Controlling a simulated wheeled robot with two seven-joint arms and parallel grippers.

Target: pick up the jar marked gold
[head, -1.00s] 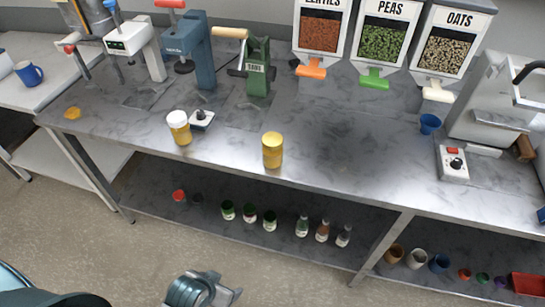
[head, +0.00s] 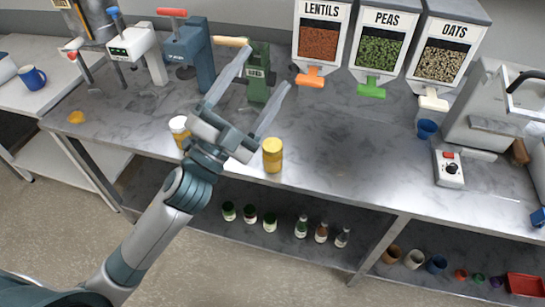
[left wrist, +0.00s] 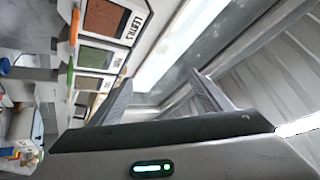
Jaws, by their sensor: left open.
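A yellow jar with a yellow lid (head: 272,156) stands upright near the front edge of the steel counter. A second jar with a white lid and yellow body (head: 180,128) stands to its left, partly hidden behind my left gripper. I cannot read a marking on either jar. My left gripper (head: 266,72) is open and empty, raised over the counter with its fingers pointing away toward the back. Its wrist is just left of the yellow-lidded jar in the picture. In the left wrist view the two fingers (left wrist: 160,82) are spread with nothing between them.
Dispensers of lentils (head: 320,42), peas (head: 380,48) and oats (head: 444,55) line the back. A green press (head: 258,75) and a blue device (head: 190,52) stand behind the gripper. Several bottles (head: 301,227) stand on the lower shelf.

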